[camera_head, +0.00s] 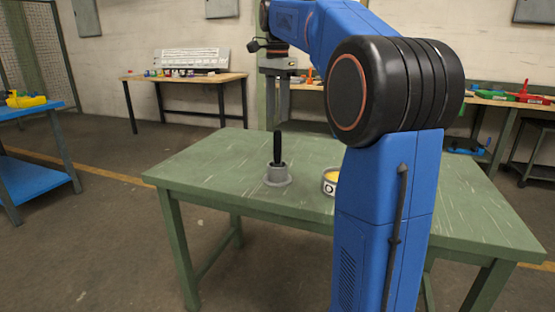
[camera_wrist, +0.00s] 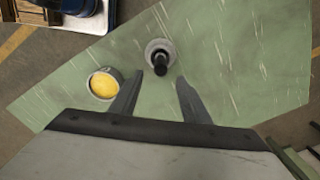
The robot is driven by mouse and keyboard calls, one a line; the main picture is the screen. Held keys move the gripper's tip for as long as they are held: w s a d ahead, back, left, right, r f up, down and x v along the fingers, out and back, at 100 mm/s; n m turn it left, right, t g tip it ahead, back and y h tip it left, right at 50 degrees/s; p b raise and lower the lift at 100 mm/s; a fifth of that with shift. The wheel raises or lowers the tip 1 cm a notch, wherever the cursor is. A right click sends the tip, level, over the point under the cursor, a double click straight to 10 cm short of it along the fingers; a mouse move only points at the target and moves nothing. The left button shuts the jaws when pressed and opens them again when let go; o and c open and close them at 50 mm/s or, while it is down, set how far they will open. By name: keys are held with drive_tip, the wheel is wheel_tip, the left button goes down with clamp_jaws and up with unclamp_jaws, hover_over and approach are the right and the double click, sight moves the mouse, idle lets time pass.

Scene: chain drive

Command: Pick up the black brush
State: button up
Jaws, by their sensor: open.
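The black brush (camera_head: 277,148) stands upright in a round grey holder (camera_head: 278,180) on the green table (camera_head: 215,165). In the wrist view the brush (camera_wrist: 160,64) shows nearly end-on, in the middle of the grey holder (camera_wrist: 157,46). My gripper (camera_head: 284,100) hangs above the brush, pointing down, with a gap between its fingertips and the brush top in the head view. In the wrist view my gripper (camera_wrist: 170,78) is open and empty. The brush shows between the fingertips and slightly beyond them, nearer the left one. The lower end of the brush is hidden in the holder.
A round tin with yellow contents (camera_head: 330,183) stands right of the holder, partly hidden by my arm. It also shows in the wrist view (camera_wrist: 103,84). The table left of the holder is clear. Benches with paint pots (camera_head: 180,73) and coloured items stand behind.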

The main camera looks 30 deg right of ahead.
hover_over(277, 163)
drive_tip(key=w, duration=0.1)
drive_tip(key=f, duration=1.2)
drive_tip(key=shift+d, duration=0.4)
clamp_jaws()
